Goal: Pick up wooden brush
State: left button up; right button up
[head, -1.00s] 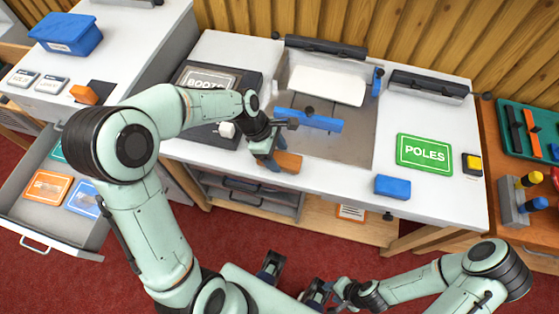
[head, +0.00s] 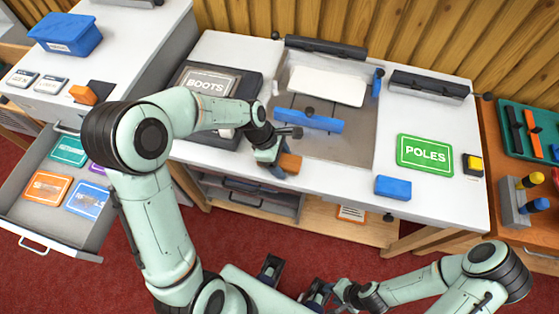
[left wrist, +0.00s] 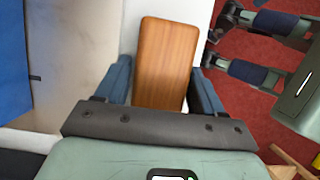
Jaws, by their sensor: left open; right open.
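The wooden brush (head: 290,163), an orange-brown wooden block, lies at the front edge of the white bench. It also shows in the left wrist view (left wrist: 166,55), its near end between the two blue-padded fingers. My left gripper (head: 274,164) is open around it, with a gap visible at the fingers; it is not closed on the brush. The brush's underside is hidden. My right gripper (head: 318,292) is open and empty, low in front of the bench; its fingers also show at the upper right of the left wrist view.
A blue bar (head: 308,121) lies on the grey area behind the brush. A BOOTS sign (head: 207,86) is left, a green POLES sign (head: 425,153) right. A blue block (head: 392,187) sits at the front edge. An open drawer (head: 40,215) juts out at left.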

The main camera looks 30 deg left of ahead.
aim_at(282, 159)
pick_arm(q)
jog(key=c, duration=0.8)
notch_tip(282, 159, up, 20)
jog(key=p, duration=0.3)
jog(key=shift+r, duration=0.25)
pick_arm(e)
jog(key=r, duration=0.1)
jog(key=w+r, duration=0.1)
jog(key=r, duration=0.1)
jog(key=shift+w+r, duration=0.35)
jog(key=shift+r, duration=0.05)
pick_arm(q)
jog(key=shift+o, duration=1.1)
jog(key=shift+f, duration=0.1)
jog(key=shift+c, duration=0.2)
